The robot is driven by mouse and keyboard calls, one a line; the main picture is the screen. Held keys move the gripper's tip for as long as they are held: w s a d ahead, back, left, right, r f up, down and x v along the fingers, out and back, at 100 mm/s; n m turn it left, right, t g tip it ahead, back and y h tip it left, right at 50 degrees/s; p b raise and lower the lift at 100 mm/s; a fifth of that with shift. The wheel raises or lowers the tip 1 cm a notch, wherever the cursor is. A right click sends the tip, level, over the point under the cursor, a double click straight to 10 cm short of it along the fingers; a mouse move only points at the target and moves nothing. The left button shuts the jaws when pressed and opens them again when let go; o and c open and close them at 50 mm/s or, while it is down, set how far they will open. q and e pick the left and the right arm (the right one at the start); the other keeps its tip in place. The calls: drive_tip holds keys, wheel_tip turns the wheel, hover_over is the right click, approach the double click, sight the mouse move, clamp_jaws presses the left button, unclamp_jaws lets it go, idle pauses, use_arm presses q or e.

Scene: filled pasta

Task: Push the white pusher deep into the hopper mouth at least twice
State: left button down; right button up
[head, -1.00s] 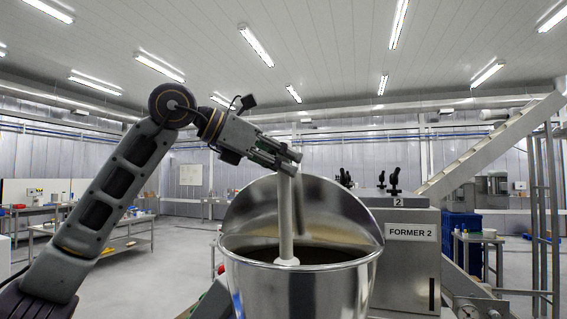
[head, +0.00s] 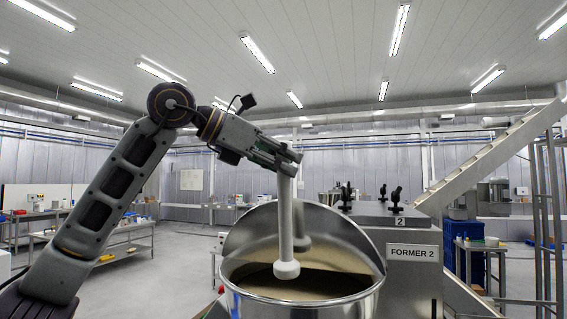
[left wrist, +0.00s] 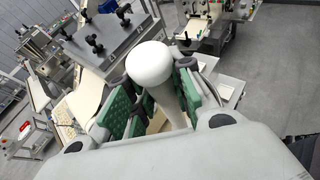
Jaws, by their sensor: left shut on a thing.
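The white pusher (head: 286,225) hangs nearly upright from my left gripper (head: 288,158), which is shut on its upper end. The hopper (head: 300,308) is a round steel bowl with a raised back guard. In the left wrist view, the pusher's rounded top (left wrist: 149,64) sits between the green finger pads of my left gripper (left wrist: 150,105). My right gripper is not in view.
The grey machine housing (head: 410,270) marked FORMER 2 stands right of the hopper, with black knobs (head: 395,196) on top. A steel stair or conveyor (head: 490,160) rises behind it. Work tables (head: 110,245) stand far left.

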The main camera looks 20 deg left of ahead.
use_arm(q)
wheel_tip(320, 180, up, 3)
drive_tip(key=shift+s+p, duration=0.15)
drive_tip(key=shift+p, duration=0.9)
drive_tip(key=shift+s, duration=0.1)
drive_tip(key=shift+s+r, duration=0.1)
drive_tip(key=shift+s, duration=0.4)
drive_tip(key=s+r+b, duration=0.1)
drive_tip(key=s, duration=0.9)
drive_tip(key=shift+s+a+r, duration=0.2)
drive_tip(key=shift+s+r, duration=0.15)
drive_tip(key=shift+s, duration=0.05)
idle(0.6)
drive_tip(key=shift+w, duration=0.1)
